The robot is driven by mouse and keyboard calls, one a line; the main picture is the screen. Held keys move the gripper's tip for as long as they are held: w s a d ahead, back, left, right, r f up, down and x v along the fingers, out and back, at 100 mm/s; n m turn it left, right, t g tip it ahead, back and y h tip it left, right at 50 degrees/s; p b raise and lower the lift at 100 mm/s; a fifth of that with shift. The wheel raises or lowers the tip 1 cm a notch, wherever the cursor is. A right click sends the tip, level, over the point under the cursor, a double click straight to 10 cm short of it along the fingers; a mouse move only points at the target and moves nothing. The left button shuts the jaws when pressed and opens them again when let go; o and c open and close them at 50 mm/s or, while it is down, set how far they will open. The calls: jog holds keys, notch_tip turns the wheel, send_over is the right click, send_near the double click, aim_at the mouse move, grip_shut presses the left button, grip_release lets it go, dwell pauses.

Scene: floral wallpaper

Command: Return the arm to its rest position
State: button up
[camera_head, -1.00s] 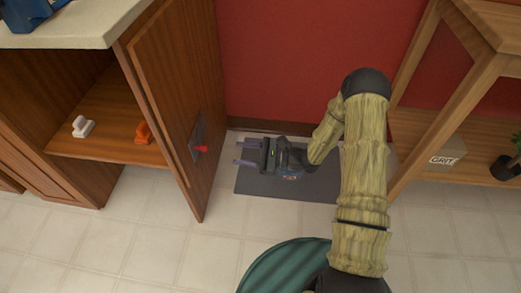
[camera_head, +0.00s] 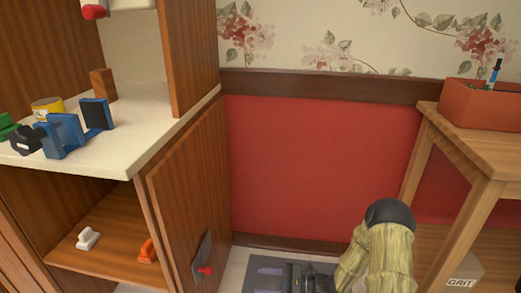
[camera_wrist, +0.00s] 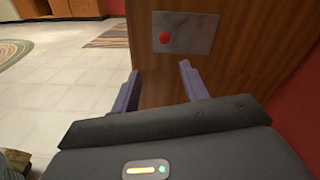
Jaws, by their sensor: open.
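My gripper (camera_wrist: 160,88) is open and empty in the wrist view, its two purple fingers apart. It points at the wooden cabinet door (camera_wrist: 225,60), which carries a metal plate (camera_wrist: 184,33) with a red knob (camera_wrist: 165,38). In the head view my gripper (camera_head: 266,278) is low at the bottom edge, to the right of the open cabinet door (camera_head: 185,190). My arm (camera_head: 385,255) is bent, with its elbow up at the lower right. Its lower part is cut off by the frame.
A counter (camera_head: 90,150) at left holds blue tools (camera_head: 62,135) and a yellow can (camera_head: 47,106). The shelf (camera_head: 110,235) below holds a white item (camera_head: 88,238) and an orange item (camera_head: 147,251). A wooden rack (camera_head: 470,155) with a planter (camera_head: 485,103) stands at right.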

jog(key=s+d+r+n+g+h+p, duration=0.2)
jog(key=s+d+r+n+h+p, duration=0.3)
jog(key=s+r+n+h, duration=0.3)
jog(key=s+d+r+n+g+h+p, duration=0.2)
jog(key=s+d+r+n+h+p, duration=0.35)
jog(key=r, duration=0.55)
notch_tip(320, 180, up, 46)
jog(key=d+n+t+h+p, duration=0.2)
jog(key=n+t+h+p, duration=0.1)
jog(key=p, duration=3.6)
jog(key=shift+d+t+h, duration=0.25)
jog(key=shift+t+h, duration=0.15)
jog(key=shift+h, duration=0.15)
